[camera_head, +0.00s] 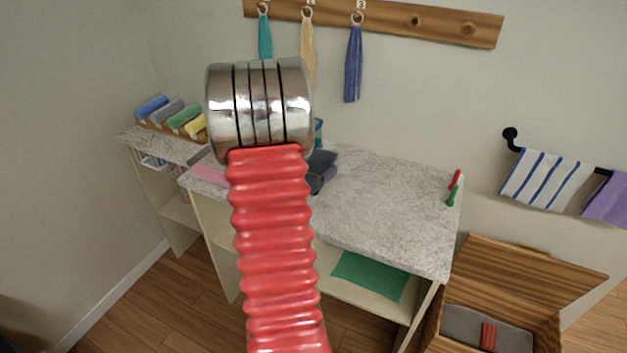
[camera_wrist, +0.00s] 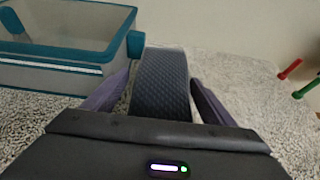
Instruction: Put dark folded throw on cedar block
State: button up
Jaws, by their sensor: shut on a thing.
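The dark folded throw (camera_wrist: 162,84), dark blue-grey with a quilted surface, stands between the two fingers of my gripper (camera_wrist: 160,100) in the wrist view. The fingers are shut on it from both sides, just above or on the speckled counter; I cannot tell whether it touches. In the head view the throw (camera_head: 321,160) shows beside my arm, partly hidden by it. A small reddish-brown block (camera_head: 488,336), which may be the cedar block, lies on grey cloth in the open wooden chest at the lower right.
A teal-edged basket (camera_wrist: 70,52) stands close at left. The counter (camera_head: 385,205) is clear between. The chest's raised lid (camera_head: 530,270) stands behind its opening. A green cloth (camera_head: 370,276) lies on the lower shelf.

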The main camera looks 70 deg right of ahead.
jog(key=shift+f, duration=1.9)
jog(key=o, duration=1.3)
jog(key=shift+f, duration=0.15)
jog(key=shift+a+r, duration=0.2)
jog(key=shift+r, duration=0.05)
jog(key=v, duration=1.1)
jog(key=shift+w+a+r, duration=0.1)
jog(key=shift+a, duration=0.15)
